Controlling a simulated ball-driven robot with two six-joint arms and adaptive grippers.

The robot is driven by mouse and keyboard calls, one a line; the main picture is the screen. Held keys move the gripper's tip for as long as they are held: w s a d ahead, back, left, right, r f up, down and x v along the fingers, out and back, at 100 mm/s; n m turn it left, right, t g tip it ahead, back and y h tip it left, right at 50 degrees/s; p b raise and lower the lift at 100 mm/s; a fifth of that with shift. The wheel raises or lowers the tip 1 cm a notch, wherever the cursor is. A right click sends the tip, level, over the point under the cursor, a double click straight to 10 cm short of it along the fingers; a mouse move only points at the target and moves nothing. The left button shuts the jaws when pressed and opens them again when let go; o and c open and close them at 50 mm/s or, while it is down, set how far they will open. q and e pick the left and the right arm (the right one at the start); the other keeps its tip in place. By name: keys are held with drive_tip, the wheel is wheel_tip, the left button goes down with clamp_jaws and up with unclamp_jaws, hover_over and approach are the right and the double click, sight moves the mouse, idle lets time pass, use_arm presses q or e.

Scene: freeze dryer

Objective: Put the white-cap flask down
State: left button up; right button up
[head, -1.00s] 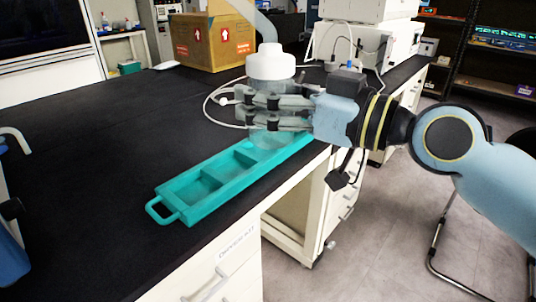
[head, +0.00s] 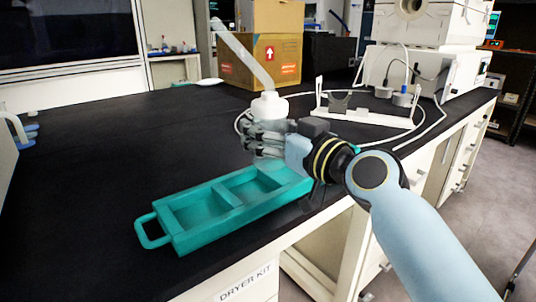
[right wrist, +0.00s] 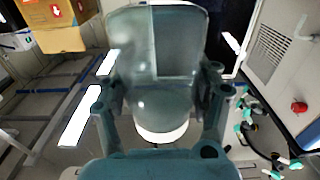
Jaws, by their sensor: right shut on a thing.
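The white-cap flask (head: 270,105) is upright in the head view, with a clear body below its white cap. My right gripper (head: 262,139) is shut around the flask's body, just below the cap. In the right wrist view the clear flask (right wrist: 160,100) lies between the two fingers, with a white band at its lower end. My left gripper is not in view.
A pale tube (head: 243,55) slants down to the cap; I cannot tell whether it is attached. A cardboard box (head: 263,62) and a white stand (head: 365,117) are behind. A white machine (head: 432,67) stands back right. The black bench (head: 90,160) is clear on the left.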

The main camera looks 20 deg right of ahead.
wheel_tip(320, 180, down, 3)
drive_tip(key=shift+f+b, duration=0.1)
drive_tip(key=shift+b, duration=0.45)
drive_tip(key=shift+f, duration=0.3)
drive_tip(key=shift+f+b, duration=0.6)
drive_tip(key=shift+b, duration=0.2)
drive_tip(key=o, duration=1.4)
drive_tip(key=shift+s, duration=0.1)
drive_tip(key=shift+o, duration=0.2)
drive_tip(key=shift+r, duration=0.15)
